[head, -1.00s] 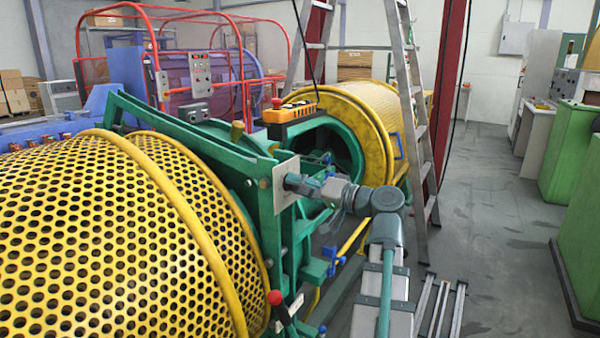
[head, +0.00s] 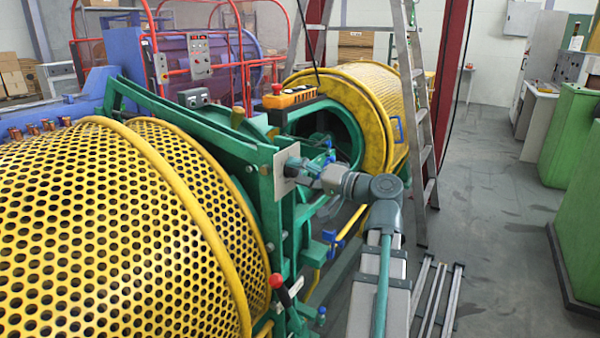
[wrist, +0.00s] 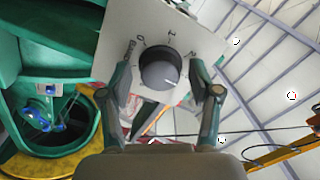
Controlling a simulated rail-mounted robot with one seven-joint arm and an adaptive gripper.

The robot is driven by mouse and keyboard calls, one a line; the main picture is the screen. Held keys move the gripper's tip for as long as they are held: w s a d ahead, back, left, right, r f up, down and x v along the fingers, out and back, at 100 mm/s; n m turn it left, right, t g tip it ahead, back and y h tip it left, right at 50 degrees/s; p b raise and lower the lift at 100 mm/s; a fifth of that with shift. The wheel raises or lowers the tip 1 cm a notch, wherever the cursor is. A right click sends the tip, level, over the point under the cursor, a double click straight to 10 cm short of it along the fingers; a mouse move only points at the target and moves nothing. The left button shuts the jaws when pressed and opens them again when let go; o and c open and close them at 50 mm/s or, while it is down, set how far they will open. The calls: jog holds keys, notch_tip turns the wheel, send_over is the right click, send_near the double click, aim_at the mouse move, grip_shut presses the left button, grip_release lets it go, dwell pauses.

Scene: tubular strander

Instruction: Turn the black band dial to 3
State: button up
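The black band dial (wrist: 160,70) is a round knob on a pale plate (wrist: 112,22) in the wrist view. The plate carries printed marks including "BAND", 0 and 1; others are too blurred to read. A pale pointer mark shows near the dial's lower edge. My gripper (wrist: 160,76) is open, with one finger on each side of the dial and visible gaps between. In the head view the plate (head: 283,180) is fixed on the green frame (head: 262,195), and my gripper (head: 299,168) is right at it, hiding the dial.
A yellow perforated drum (head: 90,230) fills the left. A red-knobbed lever (head: 276,281) is below the plate. An orange control box (head: 290,98) sits above. A ladder (head: 415,130) stands behind my arm.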

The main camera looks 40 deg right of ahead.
dwell(0.3)
jog(key=v, duration=1.2)
dwell(0.3)
